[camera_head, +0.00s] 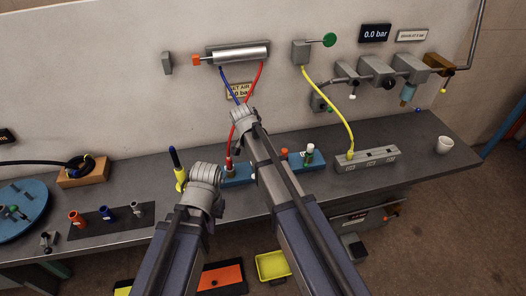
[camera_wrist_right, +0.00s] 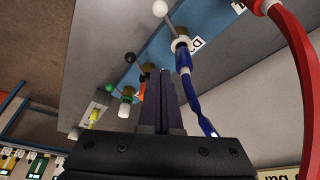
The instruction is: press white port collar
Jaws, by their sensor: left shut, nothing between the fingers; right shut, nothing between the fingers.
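A white port collar (camera_head: 310,148) stands at the right end of the blue manifold block (camera_head: 296,163) on the bench; a green part shows by it. In the right wrist view a white collar (camera_wrist_right: 124,111) with green beside it shows left of my right gripper (camera_wrist_right: 164,73), apart from it. That gripper is shut and empty. Another white collar (camera_wrist_right: 181,44) has a blue hose in it.
A red hose (camera_head: 240,128) and a blue hose (camera_head: 228,85) hang from the wall cylinder. A yellow hose (camera_head: 339,108) runs to a grey block (camera_head: 366,160). A blue and yellow fitting (camera_head: 178,168) stands beside my left wrist. A white cup (camera_head: 444,145) is far right.

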